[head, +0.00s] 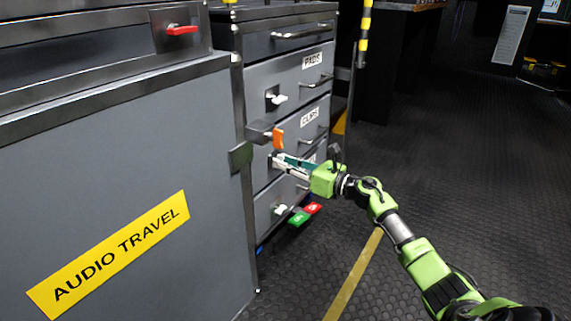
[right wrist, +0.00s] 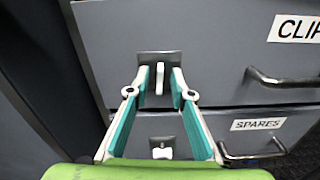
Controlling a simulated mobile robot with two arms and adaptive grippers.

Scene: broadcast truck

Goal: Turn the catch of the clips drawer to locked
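The clips drawer (right wrist: 225,60) is a grey drawer front with a white "CLIPS" label; its label also shows in the head view (head: 310,117). Its catch (right wrist: 158,79) is a small pale lever on a dark square plate, standing upright in the right wrist view. My right gripper (right wrist: 160,75) is open, with one fingertip on each side of the lever and small gaps visible. In the head view my right gripper (head: 276,160) reaches the drawer front from the right and hides this catch. My left gripper is not in view.
An orange lever (head: 278,138) on a grey bracket sticks out just above my right gripper. The pads catch (head: 278,99) is above, the spares catch (right wrist: 161,152) below. Drawer handles (right wrist: 280,78) are to the right. The audio travel case (head: 130,160) stands at left. Floor at right is clear.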

